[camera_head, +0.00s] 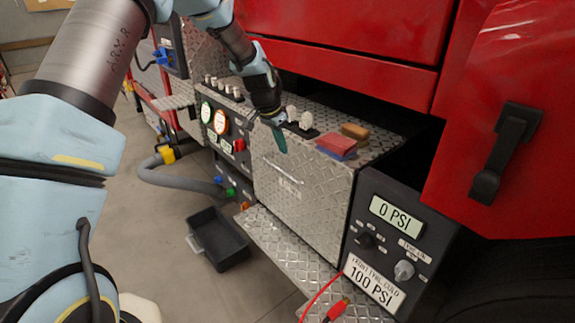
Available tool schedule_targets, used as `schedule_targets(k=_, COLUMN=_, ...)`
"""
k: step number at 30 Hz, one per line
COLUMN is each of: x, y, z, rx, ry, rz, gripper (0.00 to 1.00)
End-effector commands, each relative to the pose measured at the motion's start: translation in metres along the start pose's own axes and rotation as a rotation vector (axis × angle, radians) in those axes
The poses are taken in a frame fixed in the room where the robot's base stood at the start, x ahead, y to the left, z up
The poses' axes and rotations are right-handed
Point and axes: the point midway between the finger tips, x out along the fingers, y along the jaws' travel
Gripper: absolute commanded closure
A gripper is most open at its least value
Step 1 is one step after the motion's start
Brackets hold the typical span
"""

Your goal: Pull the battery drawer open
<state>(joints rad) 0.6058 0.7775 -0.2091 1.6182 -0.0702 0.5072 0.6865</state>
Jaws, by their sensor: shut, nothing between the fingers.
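The battery drawer (315,205) is a silver diamond-plate front in the truck's bumper, in the middle of the view. A thin bar handle (283,172) crosses it, with a small label below that is too small to read. The drawer front looks flush with the bumper. My gripper (280,142) is at the drawer's upper left, pointing down, with its teal fingertips above the handle and apart from it. It is shut with nothing in it. The wrist hides part of the bumper top behind it.
Red and brown blocks (337,144) lie on the bumper top. A gauge panel (385,245) stands right of the drawer, and a control panel (225,140) left. A diamond-plate step (285,250) juts out below. A dark bin (218,240) sits on the floor.

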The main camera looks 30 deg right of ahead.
Motion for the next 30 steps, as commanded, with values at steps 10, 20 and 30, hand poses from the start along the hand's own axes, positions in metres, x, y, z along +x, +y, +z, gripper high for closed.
schedule_targets(k=10, x=0.048, y=0.002, z=-0.003, rx=0.007, ry=-0.001, rz=0.004, gripper=1.00)
schedule_targets(k=20, x=0.092, y=0.001, z=-0.002, rx=0.006, ry=0.001, rz=0.002, gripper=1.00)
schedule_targets(k=30, x=0.100, y=0.000, z=-0.002, rx=0.006, ry=0.002, rz=0.000, gripper=1.00)
